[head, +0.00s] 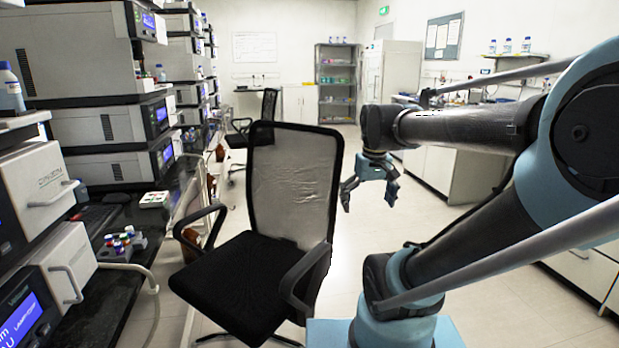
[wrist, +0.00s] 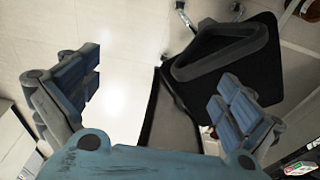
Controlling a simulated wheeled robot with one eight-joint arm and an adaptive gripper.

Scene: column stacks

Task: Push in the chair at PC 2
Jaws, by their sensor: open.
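A black office chair (head: 235,285) with a grey mesh backrest stands at the left bench, angled with its seat toward the bench and its backrest toward my arm. In the wrist view the chair (wrist: 265,65) shows from above, its armrest and seat at upper right. My gripper (head: 368,195) is open and empty, to the right of the backrest in the head view. In the wrist view my gripper (wrist: 165,95) has its fingers spread, with floor and part of the chair between them. Whether a finger touches the chair cannot be told. No PC 2 label is readable.
The dark bench (head: 130,225) on the left holds stacked instruments (head: 95,130) and a vial rack (head: 122,245). A second chair (head: 268,105) stands farther back. White cabinets (head: 425,170) line the right side. The aisle floor (head: 385,240) between is clear.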

